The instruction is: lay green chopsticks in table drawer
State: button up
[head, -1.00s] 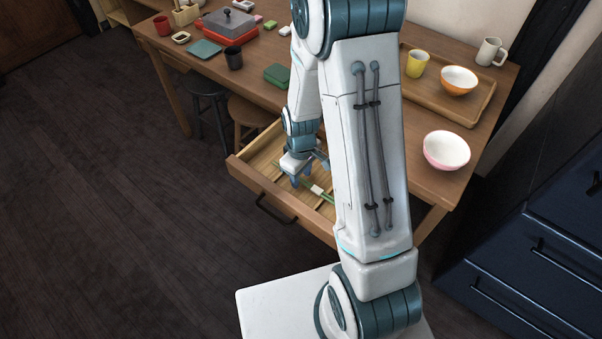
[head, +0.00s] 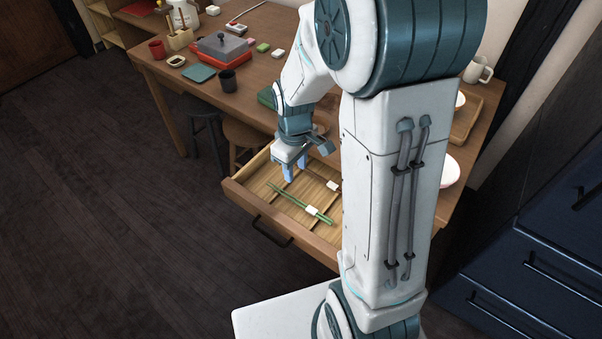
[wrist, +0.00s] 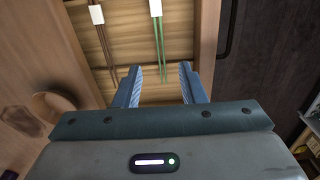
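The green chopsticks (head: 298,202), with a white band around them, lie in the open table drawer (head: 250,203). They also show in the wrist view (wrist: 160,45), past my fingertips and apart from them. My gripper (head: 294,170) is above the drawer, pointing down, with its two fingers apart. In the wrist view my gripper (wrist: 160,75) has nothing between its fingers. A brown pair of chopsticks (wrist: 102,40) with a white band lies in the drawer beside the green pair. My arm hides the drawer's right end in the head view.
The table top (head: 180,85) holds a grey-lidded red pot (head: 222,47), a dark cup (head: 228,81), a teal plate (head: 199,73) and a red mug (head: 158,49). At right are a pink-rimmed bowl (head: 450,171) and a wooden tray (head: 466,118). Stools stand under the table.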

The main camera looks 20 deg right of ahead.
jog(key=s+r+m+t, duration=0.2)
jog(key=s+r+m, duration=0.5)
jog(key=s+r, duration=0.5)
jog(key=shift+s, duration=0.65)
jog(key=shift+r, duration=0.2)
